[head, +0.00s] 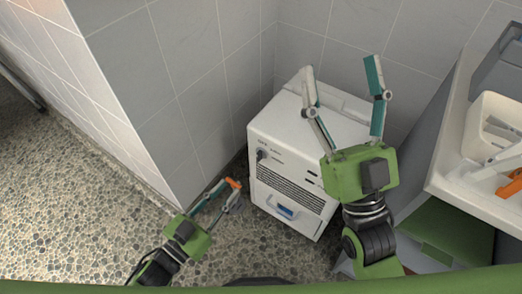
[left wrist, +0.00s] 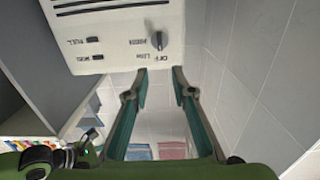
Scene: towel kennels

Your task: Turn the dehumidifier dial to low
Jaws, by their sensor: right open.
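The dehumidifier (head: 292,192) is a white box on the pebbled floor in the tiled corner. Its dark dial (head: 262,154) sits at the upper left of its front. In the left wrist view the dial (left wrist: 158,40) appears upside down beside OFF, low and high labels; its exact setting is unclear. My left gripper (head: 232,190) is low in front of the dehumidifier's left side, apart from the dial. In the left wrist view its fingers (left wrist: 159,72) are open, empty and pointed toward the dial's panel. My right gripper (head: 341,75) is open and empty above the dehumidifier's top.
Grey tiled walls (head: 190,65) stand left of and behind the dehumidifier. A counter (head: 450,170) at the right carries a cream bin (head: 480,130) and an orange item (head: 510,187). Pebbled floor (head: 80,190) is open at the left. An orange patch (head: 234,183) shows at my left fingertips.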

